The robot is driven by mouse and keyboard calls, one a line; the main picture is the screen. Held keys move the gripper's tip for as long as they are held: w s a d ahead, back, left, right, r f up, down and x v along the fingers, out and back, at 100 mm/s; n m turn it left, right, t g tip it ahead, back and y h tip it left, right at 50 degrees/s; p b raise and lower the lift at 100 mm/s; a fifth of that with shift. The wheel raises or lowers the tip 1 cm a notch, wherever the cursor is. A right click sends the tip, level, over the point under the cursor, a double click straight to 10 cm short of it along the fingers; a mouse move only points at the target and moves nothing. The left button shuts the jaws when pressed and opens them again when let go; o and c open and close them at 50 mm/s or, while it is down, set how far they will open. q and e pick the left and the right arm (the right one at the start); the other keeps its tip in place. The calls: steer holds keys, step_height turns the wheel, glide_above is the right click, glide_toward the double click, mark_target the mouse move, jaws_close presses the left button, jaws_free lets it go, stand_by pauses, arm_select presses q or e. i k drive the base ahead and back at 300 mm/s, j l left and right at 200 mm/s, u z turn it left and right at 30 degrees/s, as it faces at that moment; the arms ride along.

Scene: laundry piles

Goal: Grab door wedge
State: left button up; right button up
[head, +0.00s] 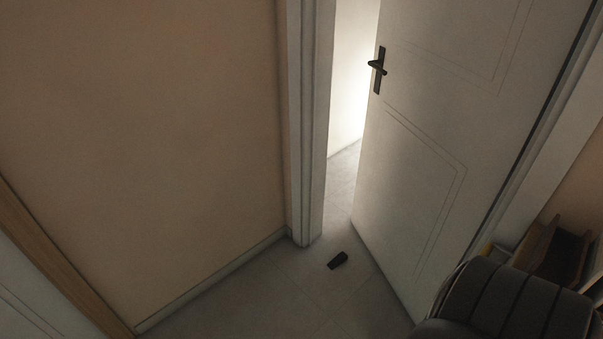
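A small dark door wedge (338,260) lies on the grey tiled floor, near the bottom of the partly open white door (430,130). It is apart from the door's lower edge and a little in front of the door frame (307,150). A dark, rounded, segmented part in the lower right corner seems to be my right arm. No gripper fingers show, and neither gripper is in view.
A black handle (378,68) is on the door's left side, and a bright gap opens beyond it. A beige wall (150,130) with a pale skirting board (210,285) fills the left. A brown wooden object (548,250) stands at the right. The floor around the wedge is clear.

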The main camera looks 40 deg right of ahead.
mark_target(341, 258)
steer(key=i+z, duration=0.35)
steer(key=i, duration=0.2)
steer(key=i+j+z, duration=0.2)
steer(key=i+z, duration=0.2)
steer(key=i, duration=0.15)
